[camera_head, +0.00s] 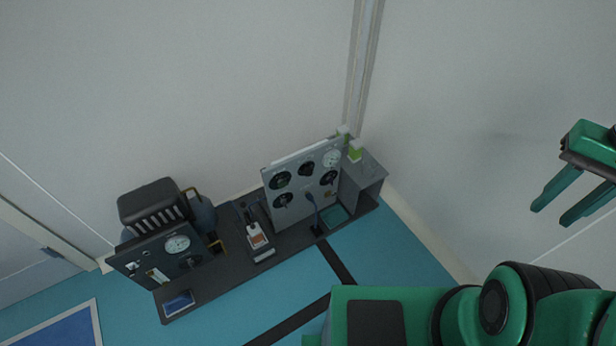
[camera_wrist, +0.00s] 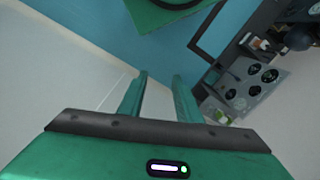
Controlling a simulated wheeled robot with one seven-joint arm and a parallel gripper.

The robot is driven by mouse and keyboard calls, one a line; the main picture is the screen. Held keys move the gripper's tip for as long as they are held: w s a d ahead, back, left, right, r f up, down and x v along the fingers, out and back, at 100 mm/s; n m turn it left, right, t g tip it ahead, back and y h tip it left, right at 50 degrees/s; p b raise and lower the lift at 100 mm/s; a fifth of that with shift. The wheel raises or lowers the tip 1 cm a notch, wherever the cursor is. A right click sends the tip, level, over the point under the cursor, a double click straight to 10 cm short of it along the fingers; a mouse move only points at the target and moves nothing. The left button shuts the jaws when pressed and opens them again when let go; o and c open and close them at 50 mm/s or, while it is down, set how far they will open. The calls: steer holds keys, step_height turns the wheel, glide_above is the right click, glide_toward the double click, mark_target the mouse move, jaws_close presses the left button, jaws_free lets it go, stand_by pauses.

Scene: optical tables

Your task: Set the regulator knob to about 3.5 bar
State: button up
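A dark panel (camera_head: 155,258) at the left end of the bench carries a white round gauge (camera_head: 177,245) with a dark knob (camera_head: 190,261) just below it. A grey upright panel (camera_head: 305,184) further right carries several black dials and another white gauge (camera_head: 331,158); it also shows in the wrist view (camera_wrist: 244,89). Which knob is the regulator's, its setting and the gauge readings are too small to tell. My gripper (camera_head: 556,213) is at the far right of the head view, well away from both panels. Its two fingers are apart and empty, also in the wrist view (camera_wrist: 160,80).
The grey bench (camera_head: 232,276) runs along the wall. A dark ribbed unit (camera_head: 152,204) stands behind the left panel, a small instrument (camera_head: 258,239) mid-bench, and green-and-white bottles (camera_head: 355,151) at the right end. Blue floor (camera_head: 378,253) in front is partly clear; walls bound the right side.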

steer(key=o, duration=0.5)
steer(key=shift+s+r, duration=0.1)
steer(key=shift+s, duration=0.1)
steer(key=shift+d+r, duration=0.15)
steer(key=shift+d, duration=0.05)
steer(key=w+d+f+n+t+h, duration=0.1)
steer(key=w+f+n, duration=0.1)
steer(key=w, duration=0.8)
steer(key=w+d+f+n+t+h, duration=0.1)
steer(key=w+f+t, duration=0.15)
steer(key=w, duration=0.65)
steer(key=w+d+f+n+t+h, duration=0.1)
steer(key=w+d+f+n, duration=0.15)
steer(key=w, duration=0.75)
steer(key=w+a+f+n+t, duration=0.3)
steer(key=w+a+f, duration=0.35)
steer(key=w, duration=0.45)
steer(key=w+a+f+n+t, duration=0.25)
steer(key=w+a+f, duration=0.25)
steer(key=w+f, duration=0.45)
steer(key=w+a+f+n+t+y, duration=0.3)
steer(key=w+a+f+n, duration=0.15)
steer(key=a+f, duration=0.5)
steer(key=n+t+y, duration=0.2)
steer(key=n+y, duration=0.6)
steer(key=y, duration=0.2)
glide_toward(310, 174)
steer(key=x, duration=0.8)
steer(key=shift+w, duration=0.3)
steer(key=shift+c, duration=0.6)
